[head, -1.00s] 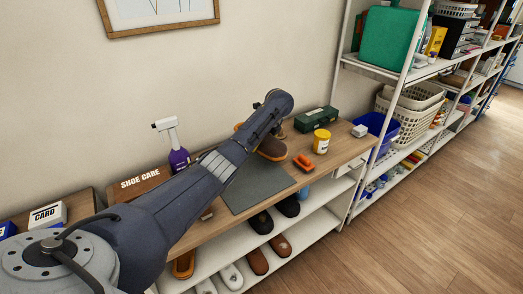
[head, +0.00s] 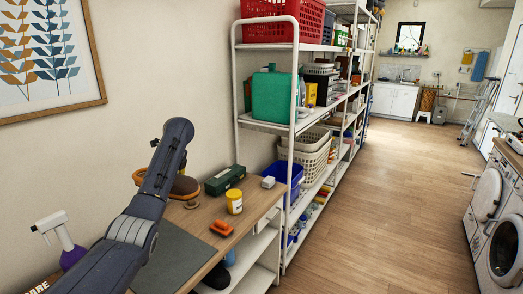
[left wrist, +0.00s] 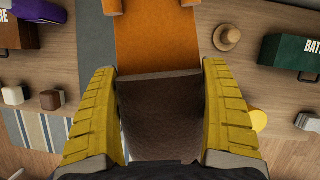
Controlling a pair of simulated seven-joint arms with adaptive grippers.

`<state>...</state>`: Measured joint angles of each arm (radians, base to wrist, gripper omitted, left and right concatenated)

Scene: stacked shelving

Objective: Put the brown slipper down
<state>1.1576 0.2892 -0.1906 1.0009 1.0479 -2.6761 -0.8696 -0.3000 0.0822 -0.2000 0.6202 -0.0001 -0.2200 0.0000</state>
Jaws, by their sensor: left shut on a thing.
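The brown slipper (head: 186,187), with an orange part, is at the end of my left arm over the wooden bench in the head view. In the left wrist view, my left gripper's (left wrist: 160,120) yellow fingers are shut on its dark brown part (left wrist: 160,90). A broad orange part extends beyond the brown part toward the top of that view. The fingertips are hidden behind my arm in the head view. I cannot tell whether the slipper touches the bench. My right gripper is in neither view.
The bench (head: 207,225) also holds a green box (head: 224,180), a yellow-labelled jar (head: 234,202), an orange brush (head: 221,228), a dark mat (head: 170,262) and a purple spray bottle (head: 72,257). White shelving (head: 290,140) stands to the right. Open floor lies beyond.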

